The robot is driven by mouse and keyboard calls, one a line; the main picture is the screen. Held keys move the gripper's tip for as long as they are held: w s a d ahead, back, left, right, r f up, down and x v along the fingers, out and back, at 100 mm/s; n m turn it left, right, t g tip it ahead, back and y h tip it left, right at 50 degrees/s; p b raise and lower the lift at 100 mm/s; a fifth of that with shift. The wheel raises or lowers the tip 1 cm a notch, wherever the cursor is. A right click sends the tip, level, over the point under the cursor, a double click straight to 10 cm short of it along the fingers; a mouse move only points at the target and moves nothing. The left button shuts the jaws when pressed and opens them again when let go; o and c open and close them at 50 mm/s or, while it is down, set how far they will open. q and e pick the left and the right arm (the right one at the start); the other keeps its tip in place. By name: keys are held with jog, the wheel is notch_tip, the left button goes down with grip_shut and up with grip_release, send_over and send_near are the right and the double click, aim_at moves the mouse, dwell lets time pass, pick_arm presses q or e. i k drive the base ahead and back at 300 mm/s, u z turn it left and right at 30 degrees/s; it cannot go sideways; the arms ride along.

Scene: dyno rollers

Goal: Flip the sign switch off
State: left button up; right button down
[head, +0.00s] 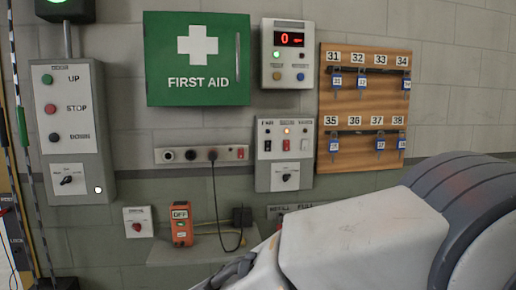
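A grey switch panel (284,155) hangs on the wall right of centre. Its left label reads FAN; the middle and right labels are too small to read surely, so I cannot tell which switch is the sign's. The middle red switch (286,145) has a glowing amber lamp (287,131) above it. A dark rotary knob (286,177) sits below. My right arm comes in from the lower right, and its dark gripper (231,272) is below and left of the panel, partly cut off by the bottom edge. Nothing shows in it. My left gripper is not in view.
A socket strip (200,154) with a hanging cable is left of the panel. A shelf (165,257) holds an orange device (181,222). A wooden key board (350,172) hangs at right.

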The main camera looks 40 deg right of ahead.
aim_at(286, 143)
jog(key=z, duration=0.4)
jog(key=i, duration=0.8)
jog(key=z, duration=0.7)
